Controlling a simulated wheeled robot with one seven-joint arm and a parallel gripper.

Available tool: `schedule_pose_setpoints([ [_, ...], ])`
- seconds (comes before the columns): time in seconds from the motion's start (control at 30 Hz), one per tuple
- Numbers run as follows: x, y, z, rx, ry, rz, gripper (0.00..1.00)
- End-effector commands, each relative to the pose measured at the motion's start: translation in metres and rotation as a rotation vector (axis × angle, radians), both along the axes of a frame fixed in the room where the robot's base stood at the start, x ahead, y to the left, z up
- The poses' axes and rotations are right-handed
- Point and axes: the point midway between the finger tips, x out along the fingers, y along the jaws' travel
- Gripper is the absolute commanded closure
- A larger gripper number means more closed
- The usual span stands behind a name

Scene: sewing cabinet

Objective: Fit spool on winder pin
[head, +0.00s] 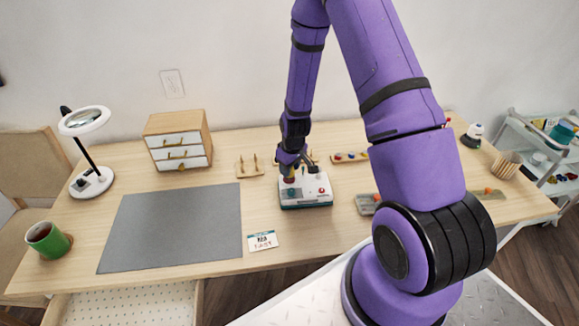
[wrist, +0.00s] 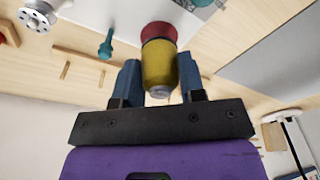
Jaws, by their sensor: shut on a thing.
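The spool (wrist: 159,65) has a yellow body with a red end facing away from my wrist. My gripper (wrist: 161,82) is shut on it, with one blue finger on each side. In the head view, my gripper (head: 289,170) points down over the left part of the winder (head: 318,190), a small white-topped box with a teal base. The spool (head: 289,180) shows small there, low over the winder's top. A teal peg-like part (wrist: 106,43) stands apart from the spool in the wrist view. The winder pin under the spool is hidden, so I cannot tell whether they touch.
A wooden peg rack (head: 249,168) stands left of the winder, and a tray of coloured pieces (head: 350,157) lies behind right. A label card (head: 262,241) and grey mat (head: 172,228) lie front left. A grey tray (head: 367,204) sits to the right.

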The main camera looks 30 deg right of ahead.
Motion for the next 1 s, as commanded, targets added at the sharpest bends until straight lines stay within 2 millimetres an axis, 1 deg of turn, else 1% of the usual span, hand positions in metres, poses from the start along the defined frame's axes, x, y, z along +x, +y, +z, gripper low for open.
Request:
schedule_pose_setpoints([
  [0.57,-0.0002,0.0001,-0.0012,0.000,0.001,0.000,0.85],
  [1.0,-0.0003,0.0000,-0.0066,0.001,0.001,0.000,0.85],
])
